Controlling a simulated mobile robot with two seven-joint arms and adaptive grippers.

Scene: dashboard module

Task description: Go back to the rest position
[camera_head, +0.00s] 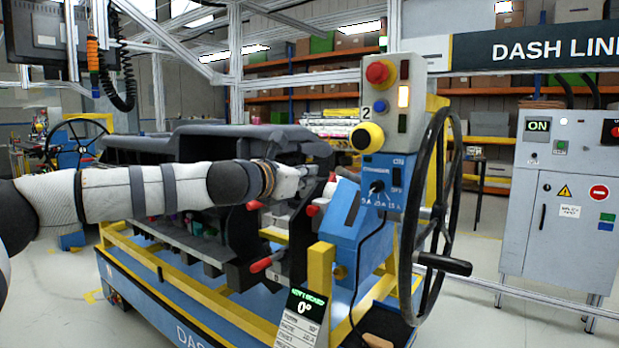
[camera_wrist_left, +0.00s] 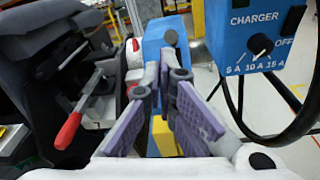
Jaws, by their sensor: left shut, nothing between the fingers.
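My left arm comes in from the left in the head view, with its gripper (camera_head: 322,182) in front of the dark dashboard module (camera_head: 220,140), beside the blue charger box (camera_head: 357,222). In the left wrist view the left gripper's purple-padded fingers (camera_wrist_left: 164,108) are shut, with nothing held between them. The charger box (camera_wrist_left: 232,35) also shows there at upper right, with its black knob. A red-handled lever (camera_wrist_left: 72,125) lies to the left of the fingers. My right gripper is not in view.
A control post (camera_head: 391,105) with red, blue and yellow buttons rises right of the gripper, next to a large black handwheel (camera_head: 432,210). The blue and yellow cart (camera_head: 180,300) bears the module. A grey cabinet (camera_head: 562,210) stands at right. Open floor shows at left.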

